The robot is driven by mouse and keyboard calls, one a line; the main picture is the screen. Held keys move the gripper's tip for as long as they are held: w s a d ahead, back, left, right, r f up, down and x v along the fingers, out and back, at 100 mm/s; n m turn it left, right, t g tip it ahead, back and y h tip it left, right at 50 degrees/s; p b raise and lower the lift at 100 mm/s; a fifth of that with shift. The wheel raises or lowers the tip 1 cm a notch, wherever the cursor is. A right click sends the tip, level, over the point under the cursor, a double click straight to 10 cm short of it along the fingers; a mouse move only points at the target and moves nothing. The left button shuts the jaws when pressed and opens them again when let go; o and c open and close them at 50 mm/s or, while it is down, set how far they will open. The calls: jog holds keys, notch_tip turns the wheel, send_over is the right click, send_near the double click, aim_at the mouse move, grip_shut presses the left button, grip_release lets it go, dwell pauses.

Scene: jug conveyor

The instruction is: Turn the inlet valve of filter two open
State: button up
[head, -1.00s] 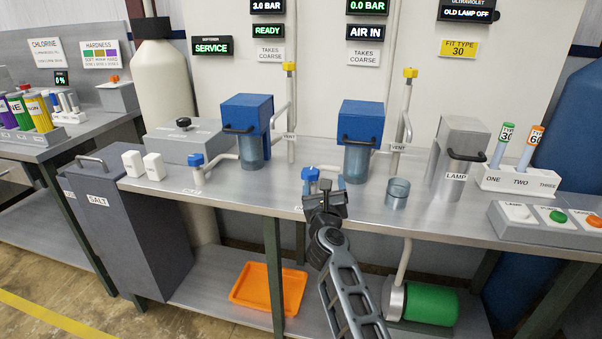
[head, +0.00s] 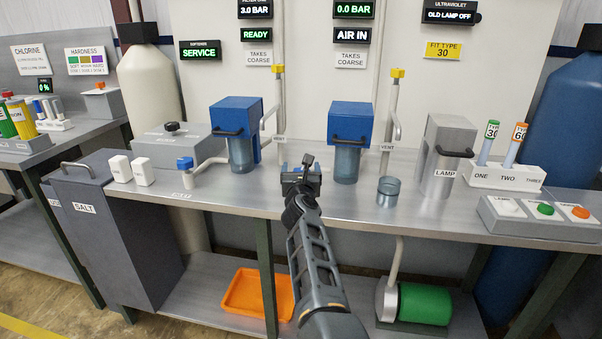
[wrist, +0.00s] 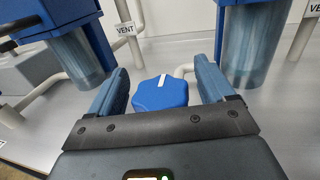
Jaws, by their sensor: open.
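The blue inlet valve knob of filter two shows in the wrist view (wrist: 160,93), with a white stripe on its top. My gripper (wrist: 163,88) is open, with one blue finger on each side of the knob and gaps visible on both sides. In the head view my gripper (head: 303,165) hides most of this valve. Filter two (head: 348,140) has a blue head and a clear bowl and stands just right of my gripper. The display above it reads 0.0 BAR and AIR IN.
Filter one (head: 236,135) stands to the left, with its own blue valve knob (head: 185,163). A yellow-topped vent pipe (head: 394,105) rises right of filter two. An empty clear cup (head: 388,191) stands on the bench to the right of my gripper.

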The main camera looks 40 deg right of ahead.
jog(key=shift+w+d, duration=0.1)
jog(key=shift+c, duration=0.5)
jog(key=c, duration=0.9)
jog(key=shift+o, duration=0.2)
jog(key=shift+r, duration=0.1)
